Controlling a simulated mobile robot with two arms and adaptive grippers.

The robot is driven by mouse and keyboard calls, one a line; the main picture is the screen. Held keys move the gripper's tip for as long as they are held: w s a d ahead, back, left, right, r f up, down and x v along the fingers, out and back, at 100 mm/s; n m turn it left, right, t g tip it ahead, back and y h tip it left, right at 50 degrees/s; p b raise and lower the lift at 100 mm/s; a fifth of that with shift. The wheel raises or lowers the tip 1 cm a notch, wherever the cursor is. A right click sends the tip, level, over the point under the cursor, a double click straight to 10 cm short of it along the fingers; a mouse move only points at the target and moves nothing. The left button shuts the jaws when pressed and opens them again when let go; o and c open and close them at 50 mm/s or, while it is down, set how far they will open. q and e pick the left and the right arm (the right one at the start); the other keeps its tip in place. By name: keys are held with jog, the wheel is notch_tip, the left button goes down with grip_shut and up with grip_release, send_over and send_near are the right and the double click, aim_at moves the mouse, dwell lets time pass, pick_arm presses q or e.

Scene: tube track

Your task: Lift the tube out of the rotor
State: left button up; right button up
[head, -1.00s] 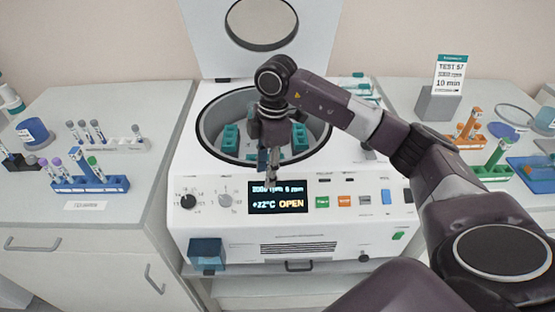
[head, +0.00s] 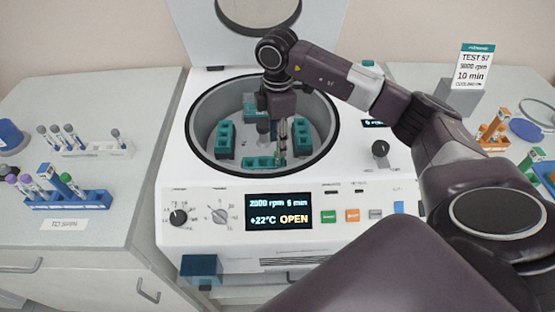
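The centrifuge (head: 185,260) stands open in the middle of the head view, and its display reads OPEN. Inside the round bowl is the rotor (head: 309,118) with several teal buckets (head: 225,138). My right gripper (head: 284,146) points down into the bowl, right of the hub, with its fingertips near the front and right buckets. The fingers look narrow and close together; I cannot tell whether they are open, shut or touching anything. I cannot make out a tube in the rotor; the gripper covers part of it. My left gripper is not in view.
The raised lid (head: 215,45) stands behind the bowl. On the left counter are a white rack (head: 100,148) and a blue rack (head: 75,200) with several tubes.

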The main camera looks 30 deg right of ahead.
aim_at(278, 165)
jog(key=shift+s+a+f+p, duration=0.1)
jog(key=shift+s+f+p, duration=0.15)
jog(key=shift+f+p, duration=0.55)
jog(key=f, duration=0.3)
jog(key=shift+w, duration=0.25)
jog(key=shift+d+f, duration=0.2)
jog(key=shift+f, duration=0.1)
jog(key=shift+a, duration=0.1)
jog(key=shift+c, duration=0.4)
jog(key=c, duration=0.8)
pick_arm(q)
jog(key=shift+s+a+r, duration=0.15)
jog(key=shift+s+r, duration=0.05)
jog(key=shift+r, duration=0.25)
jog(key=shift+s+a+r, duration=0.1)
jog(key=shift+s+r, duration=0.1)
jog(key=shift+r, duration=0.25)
pick_arm(e)
jog(key=shift+c, duration=0.3)
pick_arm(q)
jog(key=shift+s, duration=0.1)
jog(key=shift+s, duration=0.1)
pick_arm(e)
jog(key=shift+r, duration=0.1)
